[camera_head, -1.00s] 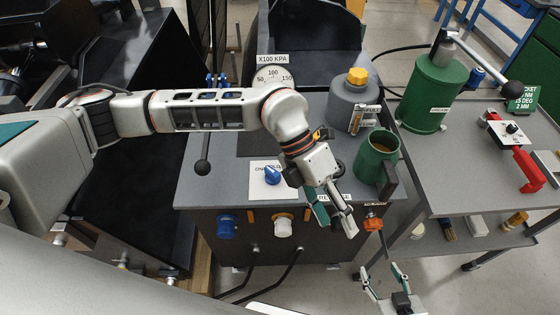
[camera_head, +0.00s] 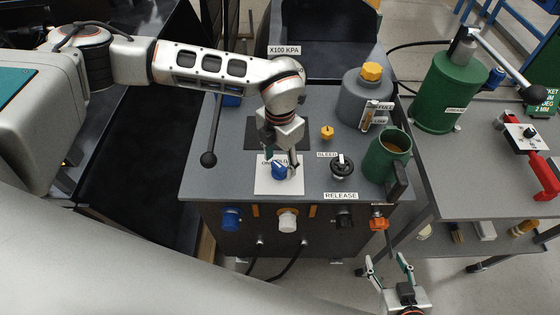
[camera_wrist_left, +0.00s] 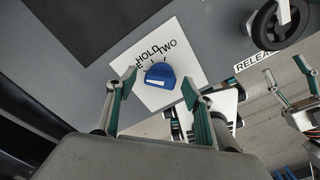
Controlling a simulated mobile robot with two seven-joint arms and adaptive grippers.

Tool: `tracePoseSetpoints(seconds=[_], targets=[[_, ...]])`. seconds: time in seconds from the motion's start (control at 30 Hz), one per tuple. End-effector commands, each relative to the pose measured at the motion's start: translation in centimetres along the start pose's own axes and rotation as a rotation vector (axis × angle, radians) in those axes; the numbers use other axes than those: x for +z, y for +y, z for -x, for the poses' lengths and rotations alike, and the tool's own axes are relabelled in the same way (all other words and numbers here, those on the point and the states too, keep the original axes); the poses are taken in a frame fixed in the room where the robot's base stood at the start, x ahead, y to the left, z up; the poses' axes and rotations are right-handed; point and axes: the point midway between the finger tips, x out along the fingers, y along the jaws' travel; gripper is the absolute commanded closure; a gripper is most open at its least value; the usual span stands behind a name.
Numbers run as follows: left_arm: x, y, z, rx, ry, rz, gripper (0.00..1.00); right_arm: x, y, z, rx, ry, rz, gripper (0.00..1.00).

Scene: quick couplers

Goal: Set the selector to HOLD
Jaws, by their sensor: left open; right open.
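The selector is a blue knob (camera_head: 279,171) on a white label plate (camera_head: 262,187) on the grey cart top. In the left wrist view the knob (camera_wrist_left: 160,76) sits between and a little beyond my open left fingers, and "HOLD" and "TWO" are readable on the plate (camera_wrist_left: 188,48); a third word is mostly hidden by a finger. I cannot tell which word the knob points to. My left gripper (camera_head: 281,165) is open, pointing down over the knob; contact cannot be told. My right gripper (camera_head: 389,270) is open and empty at the lower right, off the cart's front.
Near the selector stand a black wheel-like knob (camera_head: 342,167) by the BLEED and RELEASE labels, and a small yellow knob (camera_head: 327,132). A green mug (camera_head: 384,160) and a grey can (camera_head: 362,96) stand to the right.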

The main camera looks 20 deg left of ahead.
Motion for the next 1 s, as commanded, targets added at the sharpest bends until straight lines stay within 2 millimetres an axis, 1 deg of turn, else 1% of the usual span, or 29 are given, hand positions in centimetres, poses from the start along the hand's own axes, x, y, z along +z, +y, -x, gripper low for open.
tracePoseSetpoints(seconds=[0.03, 0.13, 0.4, 0.43, 0.47, 0.5, 0.57, 0.83, 1.0], targets=[[-0.04, -0.05, -0.45, -0.001, 0.001, 0.0, 0.49, 0.13, 0.04, 0.03, 0.0, -0.004, 0.0, 0.49], [-0.03, -0.06, -0.94, -0.001, 0.0, -0.001, 0.49, 0.42, 0.11, 0.02, 0.001, -0.009, 0.001, 0.49], [-0.03, -0.07, -1.14, -0.001, 0.0, -0.001, 0.49, 0.49, 0.27, 0.01, 0.004, -0.011, 0.001, 0.49], [-0.03, -0.07, -1.14, -0.001, 0.0, -0.001, 0.54, 0.46, 0.27, 0.01, 0.004, -0.01, 0.001, 0.49], [-0.03, -0.07, -1.13, -0.001, 0.0, -0.001, 0.62, 0.43, 0.27, 0.02, 0.004, -0.01, 0.001, 0.49], [-0.03, -0.07, -1.13, -0.001, 0.0, -0.001, 0.72, 0.38, 0.28, 0.02, 0.005, -0.009, 0.001, 0.49], [-0.03, -0.07, -1.12, -0.001, 0.0, -0.001, 0.87, 0.31, 0.29, 0.03, 0.005, -0.008, 0.0, 0.49], [-0.01, -0.07, -1.13, -0.001, 0.0, -0.012, 0.87, 0.15, 0.27, 0.0, 0.006, -0.004, -0.001, 0.49], [0.01, -0.06, -1.18, 0.0, -0.001, -0.065, 0.87, 0.13, 0.13, -0.15, 0.004, 0.001, -0.002, 0.49]])
